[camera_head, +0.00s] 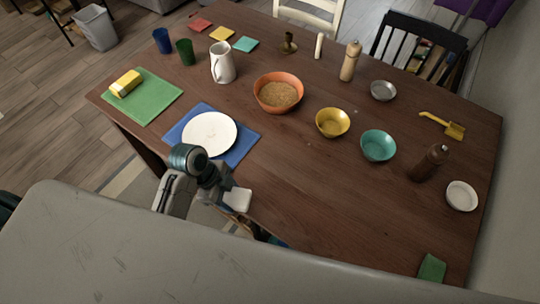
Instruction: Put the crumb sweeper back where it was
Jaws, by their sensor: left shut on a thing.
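My left gripper (252,222) is low at the near edge of the table, in front of the blue placemat (248,148). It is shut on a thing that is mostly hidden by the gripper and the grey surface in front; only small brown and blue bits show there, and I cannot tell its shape. A yellow tool (443,124) with a thin handle and a broad head lies at the table's right side; I cannot tell whether this or the held thing is the crumb sweeper. My right gripper is not in view.
The wooden table (300,185) holds an orange bowl (278,93), yellow bowl (332,122), teal bowl (378,145), brown mill (429,163) and white dish (461,195). A white plate (209,133) lies on the blue mat. The table's near middle is bare. A green item (431,268) lies near right.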

